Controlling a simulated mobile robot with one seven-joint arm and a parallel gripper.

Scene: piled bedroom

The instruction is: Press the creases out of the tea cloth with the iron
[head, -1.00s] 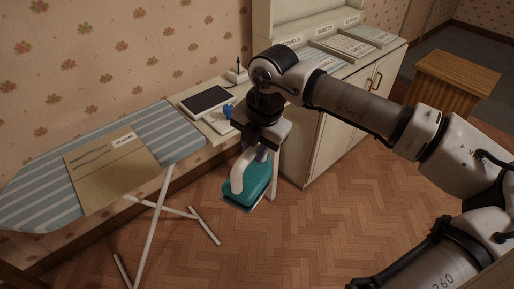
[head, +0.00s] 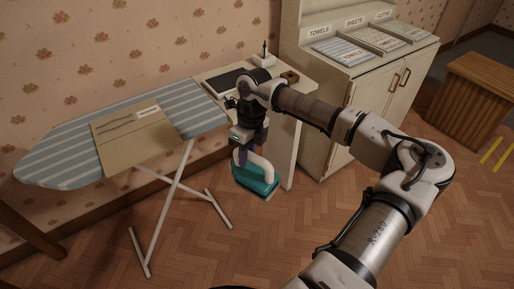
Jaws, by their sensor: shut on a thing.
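The tea cloth (head: 135,145) is tan with a few dark crease lines and a small white label. It lies flat on the blue-and-white striped ironing board (head: 60,160), its front edge reaching the board's near side. The iron (head: 258,182) has a teal body and a pale handle. My gripper (head: 243,152) is shut on the iron's handle and holds it in the air right of the board, in front of the desk. The iron is apart from the cloth. The fingertips are partly hidden by the handle and the wrist.
A pale desk (head: 283,95) behind my gripper carries a dark flat panel (head: 226,83). A white cabinet (head: 345,115) with labelled trays (head: 375,40) stands right of it. The board's white legs (head: 172,195) spread over the floor. A wooden cabinet (head: 475,95) stands far right.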

